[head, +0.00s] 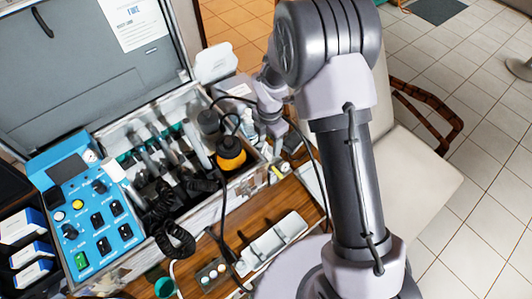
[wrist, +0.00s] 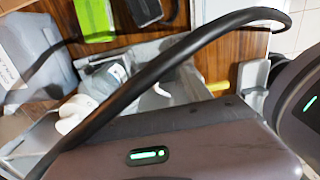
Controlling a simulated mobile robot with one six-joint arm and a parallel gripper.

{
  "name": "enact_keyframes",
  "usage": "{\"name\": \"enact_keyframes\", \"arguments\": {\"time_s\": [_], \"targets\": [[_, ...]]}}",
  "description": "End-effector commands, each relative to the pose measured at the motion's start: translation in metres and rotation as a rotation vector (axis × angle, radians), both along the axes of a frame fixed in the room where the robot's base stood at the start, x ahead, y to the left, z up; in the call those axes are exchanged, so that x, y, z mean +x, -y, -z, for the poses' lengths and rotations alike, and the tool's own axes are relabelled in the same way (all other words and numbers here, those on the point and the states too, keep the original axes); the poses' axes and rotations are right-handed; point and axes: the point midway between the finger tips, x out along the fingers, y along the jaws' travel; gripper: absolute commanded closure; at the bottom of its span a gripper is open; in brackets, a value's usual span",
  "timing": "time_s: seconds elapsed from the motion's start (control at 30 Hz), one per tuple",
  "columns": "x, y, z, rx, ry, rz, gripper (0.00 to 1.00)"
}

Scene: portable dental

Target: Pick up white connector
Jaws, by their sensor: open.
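A small white piece (wrist: 72,113) with rounded ends, which looks like the white connector, lies at the left of the wrist view, close to a clear and grey part. The black cable and my own arm housing cover part of the area around it. In the head view I cannot pick it out with certainty. My gripper (head: 290,146) is small and partly hidden beside my arm, over the right end of the open case. It looks empty and apart from the white piece. Its fingertips are not clear in the wrist view.
The open case (head: 222,182) holds hoses, handpieces and an orange-and-black bottle (head: 231,152). A blue control panel (head: 88,215) stands at its left. A loose black cable (wrist: 160,68) crosses the wrist view. A beige chair (head: 420,175) stands right.

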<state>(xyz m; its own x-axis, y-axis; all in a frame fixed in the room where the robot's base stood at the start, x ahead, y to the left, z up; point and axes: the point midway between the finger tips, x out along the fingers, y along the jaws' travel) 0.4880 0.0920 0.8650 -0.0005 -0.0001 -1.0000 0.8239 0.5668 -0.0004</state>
Motion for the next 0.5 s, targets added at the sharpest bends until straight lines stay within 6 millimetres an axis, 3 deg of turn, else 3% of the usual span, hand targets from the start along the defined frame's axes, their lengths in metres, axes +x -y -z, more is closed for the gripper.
{"name": "enact_keyframes", "arguments": {"time_s": [0.03, 0.1, 0.33, 0.5], "targets": [[-0.001, 0.000, 0.018, 0.000, -0.002, 0.001, 0.43], [0.000, 0.000, 0.030, -0.001, -0.001, 0.001, 0.43], [0.001, -0.002, 0.052, 0.000, 0.000, 0.002, 0.43], [0.003, -0.006, 0.087, 0.000, -0.001, 0.004, 0.43]]}}
